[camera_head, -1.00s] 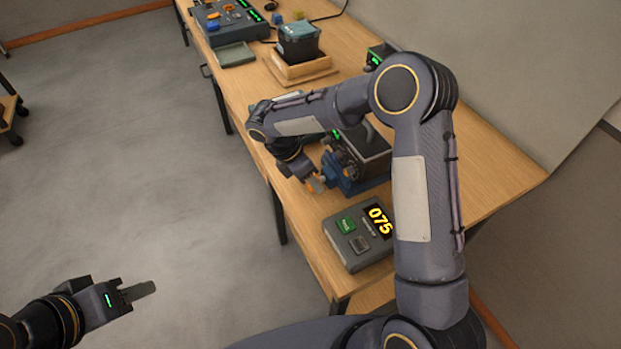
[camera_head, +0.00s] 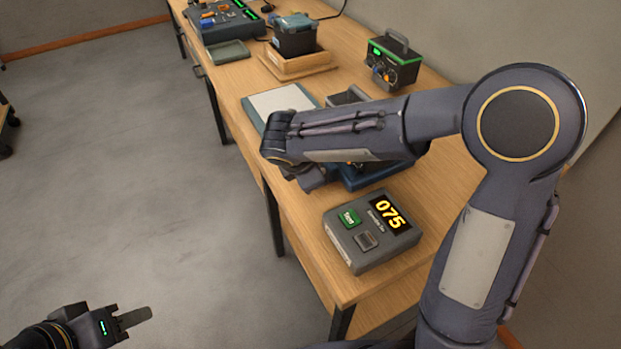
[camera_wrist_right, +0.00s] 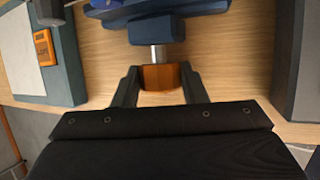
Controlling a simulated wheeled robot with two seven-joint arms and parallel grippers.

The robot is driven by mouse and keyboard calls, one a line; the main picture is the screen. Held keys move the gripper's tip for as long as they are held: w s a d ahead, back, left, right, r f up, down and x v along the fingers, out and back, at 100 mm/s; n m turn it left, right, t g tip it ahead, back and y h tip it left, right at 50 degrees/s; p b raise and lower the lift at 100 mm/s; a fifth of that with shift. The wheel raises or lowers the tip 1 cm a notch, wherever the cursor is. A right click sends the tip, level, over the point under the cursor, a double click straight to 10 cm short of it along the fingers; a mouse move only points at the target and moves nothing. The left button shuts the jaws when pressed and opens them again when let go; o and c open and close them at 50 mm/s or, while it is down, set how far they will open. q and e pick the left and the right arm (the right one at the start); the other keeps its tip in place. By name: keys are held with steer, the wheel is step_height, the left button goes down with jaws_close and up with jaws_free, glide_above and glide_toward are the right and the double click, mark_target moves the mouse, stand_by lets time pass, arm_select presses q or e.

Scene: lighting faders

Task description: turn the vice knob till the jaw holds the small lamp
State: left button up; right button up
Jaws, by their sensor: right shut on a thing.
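The blue vice (camera_head: 362,176) stands on the bench behind my right forearm, which hides most of it in the head view. In the right wrist view, its blue body (camera_wrist_right: 157,30) is at the top, with a short metal shaft leading to an orange-brown knob (camera_wrist_right: 163,78). My right gripper (camera_wrist_right: 161,88) is shut on that knob, one finger at each side. I cannot make out the small lamp or the jaw gap. My left gripper (camera_head: 134,317) is over the floor at lower left, away from the bench; its fingers show edge-on.
A grey box (camera_head: 372,242) with a yellow 075 display and green button stands near the bench's front end. A pale-topped panel (camera_head: 278,102) lies beyond the vice. A green-trimmed black unit (camera_head: 393,63) stands behind; a wooden tray (camera_head: 296,66) is farther off.

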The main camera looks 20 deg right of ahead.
stand_by(0.4)
steer(key=o, duration=0.7)
steer(key=shift+r, duration=0.15)
steer(key=v, duration=0.7)
steer(key=shift+s+r+p, duration=0.2)
steer(key=shift+r+p, duration=0.05)
steer(key=shift+p, duration=0.1)
steer(key=shift+a, duration=0.1)
